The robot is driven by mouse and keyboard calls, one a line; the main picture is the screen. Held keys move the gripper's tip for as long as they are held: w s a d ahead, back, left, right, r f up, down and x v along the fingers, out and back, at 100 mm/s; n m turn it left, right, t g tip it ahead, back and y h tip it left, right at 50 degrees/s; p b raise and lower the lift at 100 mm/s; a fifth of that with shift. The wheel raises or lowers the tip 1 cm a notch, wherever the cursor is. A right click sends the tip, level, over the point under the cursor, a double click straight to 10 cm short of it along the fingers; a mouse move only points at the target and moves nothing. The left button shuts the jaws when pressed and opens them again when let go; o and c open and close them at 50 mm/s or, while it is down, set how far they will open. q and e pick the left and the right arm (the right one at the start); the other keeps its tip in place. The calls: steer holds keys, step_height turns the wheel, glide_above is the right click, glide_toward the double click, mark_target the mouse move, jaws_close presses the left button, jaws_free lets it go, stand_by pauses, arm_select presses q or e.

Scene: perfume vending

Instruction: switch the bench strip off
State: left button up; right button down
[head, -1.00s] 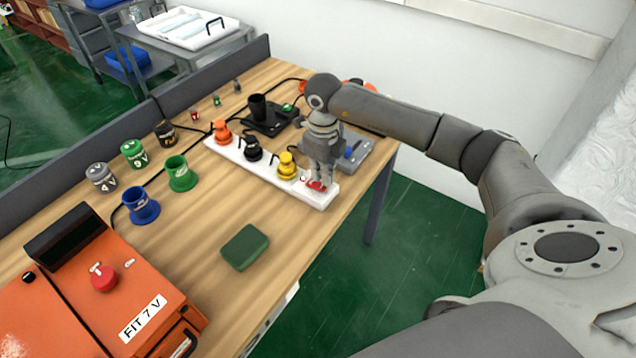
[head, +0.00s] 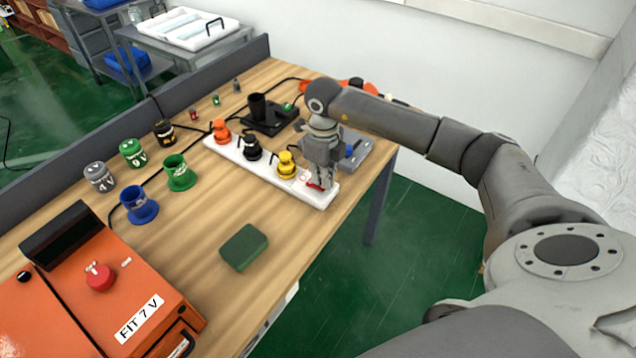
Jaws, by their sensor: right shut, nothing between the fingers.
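The bench strip (head: 232,152) is a long white power strip lying on the wooden bench. An orange plug (head: 221,131), a black plug (head: 252,148) and a yellow plug (head: 286,165) stand in it. Its red switch (head: 315,186) is at the near right end. My right gripper (head: 319,186) is shut and empty, pointing down right at the switch. The fingertips cover part of the switch, so I cannot tell if they touch it or which way the rocker lies. My left gripper is not in view.
An orange machine labelled FIT 7 V (head: 120,290) stands at the near left. A green block (head: 244,247) lies on the bench. Blue (head: 139,206) and green (head: 180,174) cups stand left of the strip. A grey device (head: 356,150) is behind my gripper.

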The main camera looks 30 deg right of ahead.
steer(key=shift+s+f+b, duration=0.1)
steer(key=shift+f+b, duration=0.35)
steer(key=shift+f, duration=0.1)
steer(key=shift+r, duration=0.15)
steer(key=shift+r+p, duration=2.2)
steer(key=shift+r, duration=1.2)
steer(key=shift+a+f, duration=0.1)
